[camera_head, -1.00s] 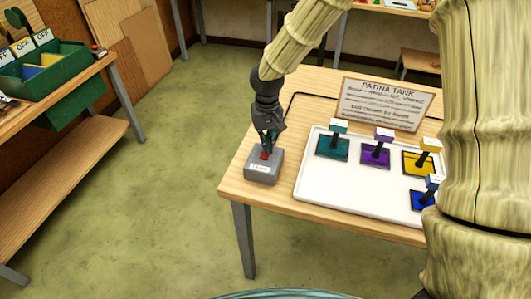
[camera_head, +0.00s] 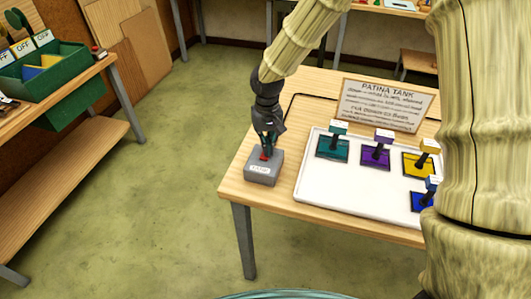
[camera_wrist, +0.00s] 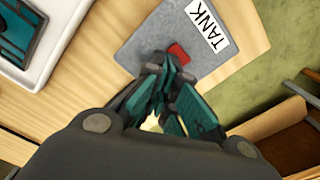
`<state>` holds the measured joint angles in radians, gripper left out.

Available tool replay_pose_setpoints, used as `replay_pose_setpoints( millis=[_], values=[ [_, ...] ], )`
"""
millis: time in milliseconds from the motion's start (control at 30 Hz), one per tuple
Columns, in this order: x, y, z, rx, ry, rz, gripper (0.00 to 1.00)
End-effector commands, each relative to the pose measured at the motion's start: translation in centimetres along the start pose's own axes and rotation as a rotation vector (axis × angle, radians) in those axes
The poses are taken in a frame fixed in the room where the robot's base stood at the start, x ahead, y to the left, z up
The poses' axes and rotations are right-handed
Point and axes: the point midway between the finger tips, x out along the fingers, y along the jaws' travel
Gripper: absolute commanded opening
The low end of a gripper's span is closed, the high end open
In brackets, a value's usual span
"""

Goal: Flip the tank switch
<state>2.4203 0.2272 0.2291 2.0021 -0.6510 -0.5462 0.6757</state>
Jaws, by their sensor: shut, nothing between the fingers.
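The tank switch is a grey box (camera_head: 262,175) with a red rocker (camera_head: 264,155) on top, at the front left corner of the wooden table. In the wrist view the grey box (camera_wrist: 205,25) carries a white label reading TANK (camera_wrist: 206,27), and its red rocker (camera_wrist: 178,53) shows just beyond my fingertips. My gripper (camera_head: 268,145) points down over the box, shut and empty. In the wrist view my gripper (camera_wrist: 165,68) has its tips right at the red rocker. I cannot tell whether they touch it. The fingers hide part of the rocker's near side.
A white tray (camera_head: 312,192) with teal, purple, yellow and blue glass pieces on dark clips lies right of the switch. A sign reading PATINA TANK (camera_head: 383,104) stands behind it. A green bin (camera_head: 60,75) sits on the left bench. The floor between is clear.

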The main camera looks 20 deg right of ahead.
Motion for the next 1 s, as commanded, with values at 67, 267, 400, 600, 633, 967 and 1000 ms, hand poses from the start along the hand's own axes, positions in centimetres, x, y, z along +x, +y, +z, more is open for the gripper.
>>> replay_pose_setpoints(
  millis=[67, 267, 400, 600, 633, 967, 1000],
  values=[
    [-0.9, 0.0, 0.0, 0.001, 0.001, 0.000, 0.00],
    [-2.1, 0.0, -0.1, -0.001, 0.002, 0.000, 0.00],
    [-2.9, 0.0, 0.0, -0.001, 0.002, 0.000, 0.00],
    [-4.2, 0.0, -0.1, 0.000, 0.002, 0.000, 0.00],
    [-4.3, 0.0, -0.1, -0.001, 0.002, 0.001, 0.00],
    [-6.3, 0.0, -0.1, 0.000, 0.002, 0.000, 0.00],
    [-6.4, 0.0, -0.1, 0.000, 0.002, 0.000, 0.00]
  ],
)
